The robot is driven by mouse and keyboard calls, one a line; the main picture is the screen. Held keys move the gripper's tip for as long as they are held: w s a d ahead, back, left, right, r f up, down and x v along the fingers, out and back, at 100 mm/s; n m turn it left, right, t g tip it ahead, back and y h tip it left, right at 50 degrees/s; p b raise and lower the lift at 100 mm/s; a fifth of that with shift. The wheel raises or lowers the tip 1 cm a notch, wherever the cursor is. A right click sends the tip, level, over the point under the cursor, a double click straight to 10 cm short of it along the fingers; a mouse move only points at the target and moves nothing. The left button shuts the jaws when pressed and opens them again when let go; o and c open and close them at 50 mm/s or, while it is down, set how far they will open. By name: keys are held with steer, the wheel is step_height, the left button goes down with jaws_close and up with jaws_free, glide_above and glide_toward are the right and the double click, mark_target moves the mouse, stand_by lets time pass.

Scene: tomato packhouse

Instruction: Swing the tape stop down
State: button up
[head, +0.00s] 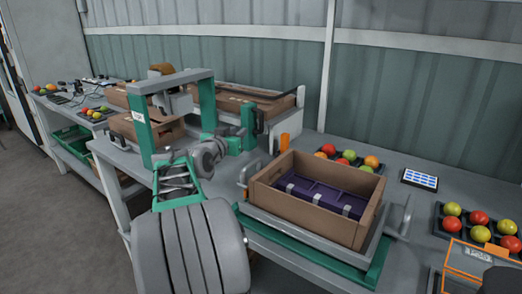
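The taping machine (207,104) has a green and grey frame on the bench, with a brown roll (161,69) at its top. An upright orange piece (284,142) stands by the machine's right end; it may be the tape stop, but I cannot tell for sure. My gripper (212,152) seems to be at the end of my grey and green arm, in front of the machine. It is small and partly hidden by my own links, so its fingers cannot be made out. I see no contact between it and the orange piece.
An open cardboard box (318,222) with a dark purple insert sits on a grey platform with green rails, right of my arm. Trays of tomatoes (480,226) and a small keypad (419,179) lie on the right bench. A green crate (72,141) is under the left bench.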

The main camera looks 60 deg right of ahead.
mark_target(261, 120)
steer(key=shift+m+g+h, duration=0.6)
steer(key=shift+g+h, duration=0.2)
steer(key=shift+g, duration=0.1)
steer(key=s+d, duration=0.1)
steer(key=d, duration=0.2)
steer(key=s+d, duration=0.1)
steer(key=d, duration=0.3)
steer(key=s+d+r, duration=0.1)
steer(key=d, duration=0.3)
steer(key=shift+s, duration=0.15)
jaws_close()
steer(key=shift+f, duration=0.15)
